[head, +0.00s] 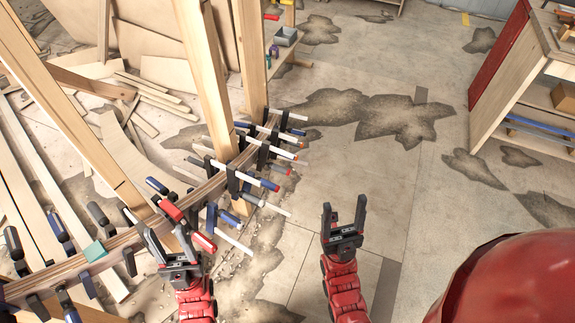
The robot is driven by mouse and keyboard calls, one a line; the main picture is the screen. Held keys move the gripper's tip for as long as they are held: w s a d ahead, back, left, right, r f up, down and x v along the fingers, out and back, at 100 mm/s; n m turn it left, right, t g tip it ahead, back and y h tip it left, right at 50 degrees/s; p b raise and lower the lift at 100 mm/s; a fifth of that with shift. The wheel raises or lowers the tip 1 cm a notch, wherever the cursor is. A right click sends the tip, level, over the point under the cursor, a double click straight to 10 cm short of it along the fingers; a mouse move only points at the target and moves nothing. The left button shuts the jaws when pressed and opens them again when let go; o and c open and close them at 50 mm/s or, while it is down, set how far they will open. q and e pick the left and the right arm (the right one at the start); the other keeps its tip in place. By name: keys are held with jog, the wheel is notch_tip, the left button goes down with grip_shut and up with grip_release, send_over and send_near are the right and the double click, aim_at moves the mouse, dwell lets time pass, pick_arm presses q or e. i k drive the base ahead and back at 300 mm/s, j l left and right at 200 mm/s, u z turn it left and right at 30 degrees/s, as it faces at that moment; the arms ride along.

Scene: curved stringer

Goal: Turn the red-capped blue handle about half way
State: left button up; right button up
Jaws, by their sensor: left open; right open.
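Several clamps sit along the curved wooden stringer (140,232). More than one handle looks blue with a red end: one at the middle right of the stringer (268,184), and another just behind it (281,169). I cannot tell which one the task means. My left gripper (167,240) is open at the stringer's near side, close to a red clamp part (171,209) and a red handle (204,242). I cannot tell whether it touches them. My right gripper (344,215) is open and empty, pointing up over the floor, to the right of the clamps and apart from them.
Wooden posts (205,80) rise beside the stringer. Loose planks and boards (125,110) lie at the left. A workbench (515,90) stands at the right. A large red rounded shape fills the lower right corner. The stained floor in the middle is clear.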

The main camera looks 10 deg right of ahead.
aim_at(267, 184)
jog(key=i+l, duration=0.1)
jog(key=l, duration=0.2)
jog(key=i+l+u, duration=0.15)
jog(key=i+l, duration=0.1)
jog(key=l, duration=0.3)
jog(key=l+u, duration=0.25)
jog(key=i+l+z, duration=0.2)
jog(key=l, duration=0.1)
